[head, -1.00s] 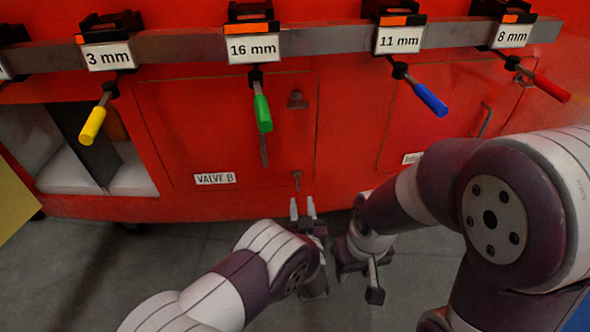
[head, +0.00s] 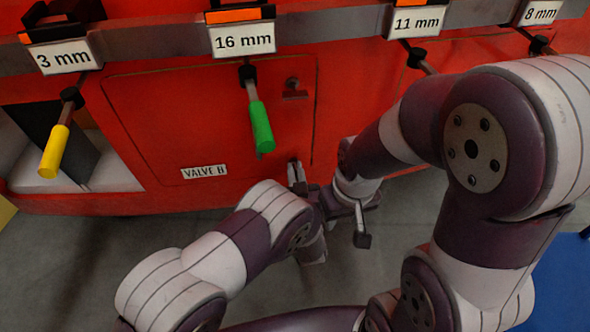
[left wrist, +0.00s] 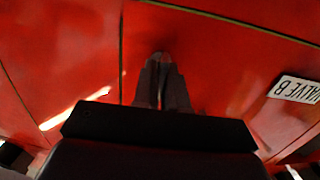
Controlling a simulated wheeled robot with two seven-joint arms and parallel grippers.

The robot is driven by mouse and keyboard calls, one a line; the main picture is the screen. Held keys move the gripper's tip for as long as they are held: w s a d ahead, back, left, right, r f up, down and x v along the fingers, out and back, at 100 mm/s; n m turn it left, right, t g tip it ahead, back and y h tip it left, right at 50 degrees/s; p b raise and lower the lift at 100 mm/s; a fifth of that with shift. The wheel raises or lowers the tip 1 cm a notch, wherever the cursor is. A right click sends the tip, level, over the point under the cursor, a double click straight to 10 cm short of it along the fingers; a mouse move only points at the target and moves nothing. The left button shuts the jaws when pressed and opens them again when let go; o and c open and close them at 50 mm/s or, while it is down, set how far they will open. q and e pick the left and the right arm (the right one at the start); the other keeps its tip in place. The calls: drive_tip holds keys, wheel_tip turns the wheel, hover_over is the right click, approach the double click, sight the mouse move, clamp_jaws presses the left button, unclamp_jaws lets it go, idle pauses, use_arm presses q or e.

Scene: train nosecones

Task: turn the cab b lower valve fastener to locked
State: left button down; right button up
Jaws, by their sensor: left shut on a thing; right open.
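The VALVE B panel (head: 205,110) is a red door in the head view, with its white label (head: 204,172) at the lower left. My left gripper (head: 297,172) is at the panel's lower right corner, shut on the lower fastener. The fastener is mostly hidden by the fingers, so its turn angle cannot be read. In the left wrist view the dark fingers (left wrist: 163,75) are close together against the red panel. The upper fastener (head: 293,88) shows near the panel's upper right. My right gripper (head: 352,222) is open, just right of the left one and apart from the panel.
Handled tools hang from the rail above: yellow (head: 56,152), green (head: 261,127) in front of the panel, and others to the right. My right arm covers much of the right side. Grey floor (head: 90,250) is clear at the lower left.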

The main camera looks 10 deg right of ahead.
idle(0.4)
use_arm(q)
drive_tip(key=m, duration=0.8)
drive_tip(key=shift+d+m+p, duration=0.15)
drive_tip(key=shift+m+p, duration=0.15)
drive_tip(key=shift+p, duration=0.05)
drive_tip(key=m, duration=0.4)
drive_tip(key=shift+f, duration=0.15)
drive_tip(key=m, duration=0.5)
drive_tip(key=shift+f+p, duration=0.1)
drive_tip(key=shift+p, duration=0.25)
drive_tip(key=shift+m, duration=0.3)
drive_tip(key=c, duration=1.3)
unclamp_jaws()
drive_tip(key=shift+d, duration=0.1)
drive_tip(key=shift+o, duration=0.2)
